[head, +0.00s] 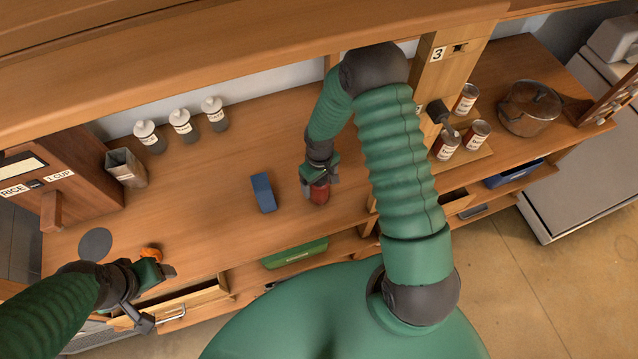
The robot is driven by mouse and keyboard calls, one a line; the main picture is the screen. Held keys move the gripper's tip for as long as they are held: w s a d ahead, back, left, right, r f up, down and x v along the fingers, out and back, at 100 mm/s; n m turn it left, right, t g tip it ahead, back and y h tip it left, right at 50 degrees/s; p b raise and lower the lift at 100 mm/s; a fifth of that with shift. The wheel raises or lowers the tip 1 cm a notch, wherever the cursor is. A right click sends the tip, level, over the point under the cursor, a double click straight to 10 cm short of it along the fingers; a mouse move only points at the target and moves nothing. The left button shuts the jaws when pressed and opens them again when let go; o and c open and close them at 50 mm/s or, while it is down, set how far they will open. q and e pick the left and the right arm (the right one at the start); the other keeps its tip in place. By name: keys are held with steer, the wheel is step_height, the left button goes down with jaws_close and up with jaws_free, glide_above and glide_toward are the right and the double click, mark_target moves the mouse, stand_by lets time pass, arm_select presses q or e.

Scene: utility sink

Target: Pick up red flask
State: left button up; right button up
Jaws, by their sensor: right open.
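The red flask (320,194) stands on the wooden counter, near its front edge, in the middle of the head view. My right gripper (319,182) is right at the flask from above, with its open fingers on either side of the flask's upper part. The gripper hides the flask's top, and I cannot tell whether the fingers touch it. My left gripper (160,271) is at the lower left, over the counter's front edge, close to a small orange object (151,254). I cannot tell whether its fingers are open or shut.
A blue block (263,193) lies left of the flask. Several white-lidded jars (181,124) and a grey container (126,167) stand farther back left. Cans (477,134) and a pot (530,108) are at the right. A wooden post (440,75) rises beside my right arm.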

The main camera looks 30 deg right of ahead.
steer(key=shift+d+f, duration=0.1)
steer(key=shift+d, duration=0.1)
steer(key=shift+w, duration=0.1)
steer(key=shift+c, duration=1.4)
steer(key=shift+w+a, duration=0.15)
steer(key=shift+a, duration=0.1)
steer(key=c, duration=0.7)
steer(key=shift+a, duration=0.1)
steer(key=c, duration=0.7)
jaws_close()
arm_select(q)
steer(key=shift+w+d+f, duration=0.1)
steer(key=shift+d+f, duration=0.05)
steer(key=shift+d, duration=0.05)
arm_select(e)
steer(key=shift+d, duration=0.3)
